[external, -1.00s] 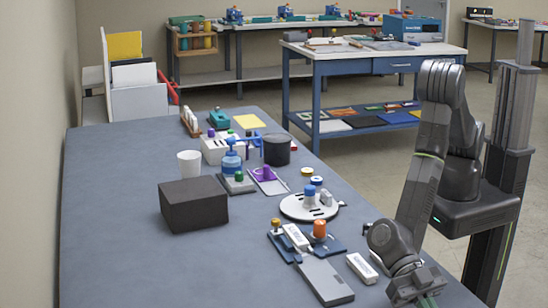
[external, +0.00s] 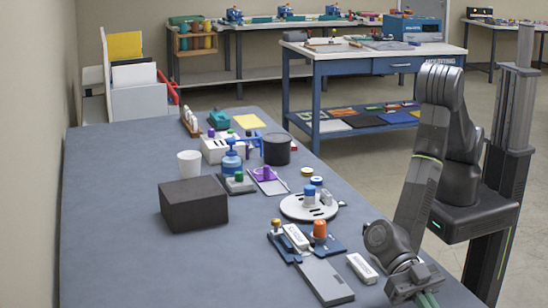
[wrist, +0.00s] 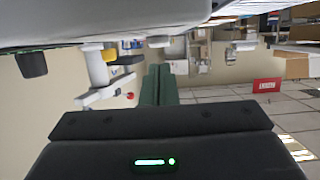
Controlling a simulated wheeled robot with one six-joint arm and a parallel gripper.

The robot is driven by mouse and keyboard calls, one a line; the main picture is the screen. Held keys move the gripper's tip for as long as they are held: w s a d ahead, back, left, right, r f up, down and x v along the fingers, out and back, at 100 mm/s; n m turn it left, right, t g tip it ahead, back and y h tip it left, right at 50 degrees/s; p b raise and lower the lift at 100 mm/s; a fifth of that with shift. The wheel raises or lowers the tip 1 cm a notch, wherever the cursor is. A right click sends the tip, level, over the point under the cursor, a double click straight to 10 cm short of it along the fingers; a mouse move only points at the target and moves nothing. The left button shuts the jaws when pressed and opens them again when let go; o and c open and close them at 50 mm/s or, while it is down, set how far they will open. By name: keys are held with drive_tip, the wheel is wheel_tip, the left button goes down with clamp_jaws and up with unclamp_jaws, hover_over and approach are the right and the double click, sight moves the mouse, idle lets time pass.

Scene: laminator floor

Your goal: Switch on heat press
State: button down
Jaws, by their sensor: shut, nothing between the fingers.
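My gripper (external: 428,299) is low at the right front edge of the grey worktable, its tips close to the bottom of the external view. In the wrist view its two green-grey fingers (wrist: 160,86) are together, with nothing between them. I cannot tell for sure which thing is the heat press. Near the gripper lies a flat grey and blue unit (external: 325,281) with an orange knob (external: 320,229), a brass knob (external: 276,224) and a white labelled block (external: 296,237). Another white labelled block (external: 362,268) lies between it and my gripper, apart from both.
A white round plate (external: 297,208) with blue knobs is farther back. A dark box (external: 193,204), white cup (external: 189,163) and black pot (external: 277,149) stand beyond. The table's left front (external: 150,270) is clear. A blue bench (external: 375,66) stands behind.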

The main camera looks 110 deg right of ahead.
wheel_tip(320, 180, up, 2)
drive_tip(key=shift+d+r+p, duration=0.15)
drive_tip(key=shift+r+p, duration=0.1)
drive_tip(key=shift+p, duration=0.3)
drive_tip(key=d+b, duration=0.2)
drive_tip(key=d, duration=0.8)
drive_tip(key=shift+r, duration=0.4)
drive_tip(key=shift+h, duration=0.3)
drive_tip(key=a+p, duration=0.1)
drive_tip(key=a, duration=0.8)
drive_tip(key=shift+a, duration=0.3)
drive_tip(key=shift+d+r, duration=0.15)
drive_tip(key=shift+r, duration=0.25)
drive_tip(key=b+v, duration=0.1)
drive_tip(key=v, duration=0.4)
drive_tip(key=shift+d+r, duration=0.2)
drive_tip(key=shift+d, duration=0.15)
